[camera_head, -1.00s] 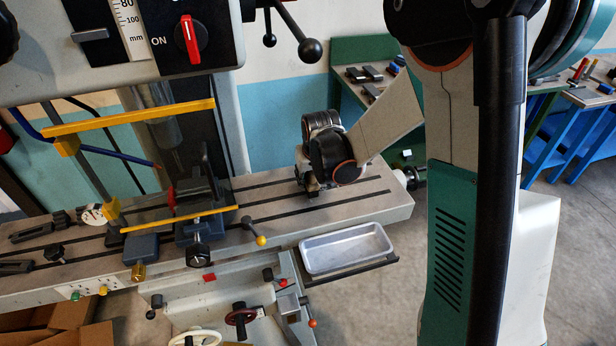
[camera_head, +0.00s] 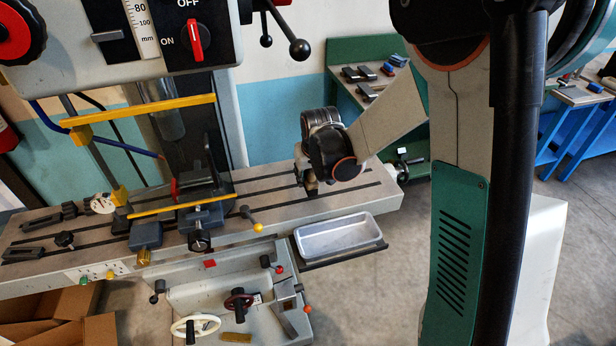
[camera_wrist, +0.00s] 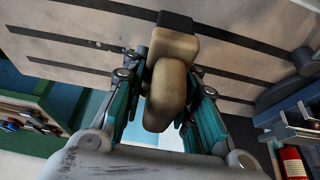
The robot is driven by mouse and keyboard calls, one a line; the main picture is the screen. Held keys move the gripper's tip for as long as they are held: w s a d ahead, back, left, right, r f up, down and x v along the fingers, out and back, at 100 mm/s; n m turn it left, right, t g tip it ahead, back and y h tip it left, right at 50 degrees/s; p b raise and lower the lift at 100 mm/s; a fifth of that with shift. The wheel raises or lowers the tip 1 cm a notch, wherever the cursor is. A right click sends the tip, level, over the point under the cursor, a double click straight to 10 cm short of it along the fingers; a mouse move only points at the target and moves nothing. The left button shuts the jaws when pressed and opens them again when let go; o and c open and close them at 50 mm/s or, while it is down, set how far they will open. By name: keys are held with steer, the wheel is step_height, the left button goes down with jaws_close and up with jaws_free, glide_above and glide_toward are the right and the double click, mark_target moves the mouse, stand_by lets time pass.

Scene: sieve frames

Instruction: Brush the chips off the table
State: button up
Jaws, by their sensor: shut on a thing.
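My gripper (camera_head: 311,184) is over the right part of the long grey slotted machine table (camera_head: 365,203). In the wrist view my gripper (camera_wrist: 160,100) is shut on a brush (camera_wrist: 170,85) with a rounded tan handle and a wider block with a dark end. The brush's far end points at the table's slots. In the head view the brush is mostly hidden by the gripper, and I cannot tell whether it touches the table. I cannot make out single chips in either view.
A vise (camera_head: 205,212) with yellow-edged guards stands left of my gripper. A yellow-knobbed lever (camera_head: 252,220) lies between them. A metal tray (camera_head: 340,237) sits below the table's front edge. The table's right end looks fairly clear.

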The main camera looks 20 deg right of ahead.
steer(key=shift+w+r+p, duration=0.1)
steer(key=shift+r+p, duration=0.95)
steer(key=shift+r, duration=0.9)
steer(key=shift+d+f, duration=0.1)
steer(key=shift+f, duration=0.05)
